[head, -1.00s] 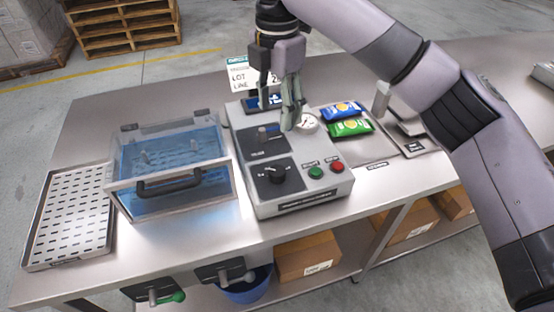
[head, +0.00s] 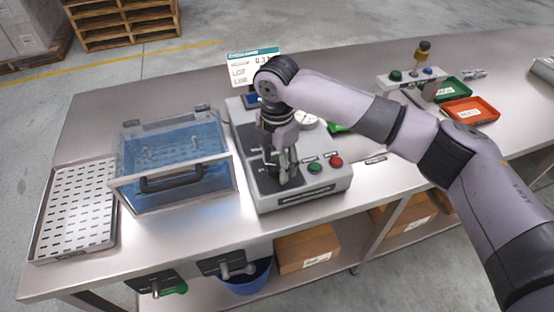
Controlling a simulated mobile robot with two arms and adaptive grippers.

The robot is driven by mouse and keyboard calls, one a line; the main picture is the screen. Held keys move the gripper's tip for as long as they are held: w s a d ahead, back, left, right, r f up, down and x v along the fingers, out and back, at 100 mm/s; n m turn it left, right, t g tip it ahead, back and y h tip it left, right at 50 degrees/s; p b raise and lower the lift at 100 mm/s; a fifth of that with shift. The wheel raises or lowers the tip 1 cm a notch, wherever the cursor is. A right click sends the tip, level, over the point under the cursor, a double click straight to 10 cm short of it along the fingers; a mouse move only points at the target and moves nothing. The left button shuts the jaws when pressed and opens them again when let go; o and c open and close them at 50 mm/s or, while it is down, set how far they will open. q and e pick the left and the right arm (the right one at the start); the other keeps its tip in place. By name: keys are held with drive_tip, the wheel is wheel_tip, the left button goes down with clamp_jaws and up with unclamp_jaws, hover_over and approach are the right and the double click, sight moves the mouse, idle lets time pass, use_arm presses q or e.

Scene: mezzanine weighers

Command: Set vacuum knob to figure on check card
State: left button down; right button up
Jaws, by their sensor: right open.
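The grey control box (head: 315,193) stands on the steel bench, with a green button (head: 314,167) and a red button (head: 336,162) on its top. My right gripper (head: 284,178) points down over the lower dial area of the box and is open. The black knob there is hidden behind the gripper, so I cannot tell whether the fingers touch it. The check card (head: 250,68) stands behind the box; part of a figure, "0.3", shows, and my arm covers the rest. The round gauge (head: 306,121) is partly covered. My left gripper is not in view.
A water tank (head: 172,160) with a black handle stands left of the box, and a perforated tray (head: 75,213) lies farther left. Green (head: 453,90) and red (head: 470,110) trays lie at the back right. Levers hang under the bench front.

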drive_tip(key=shift+f, duration=0.1)
drive_tip(key=shift+c, duration=0.5)
drive_tip(key=c, duration=1.1)
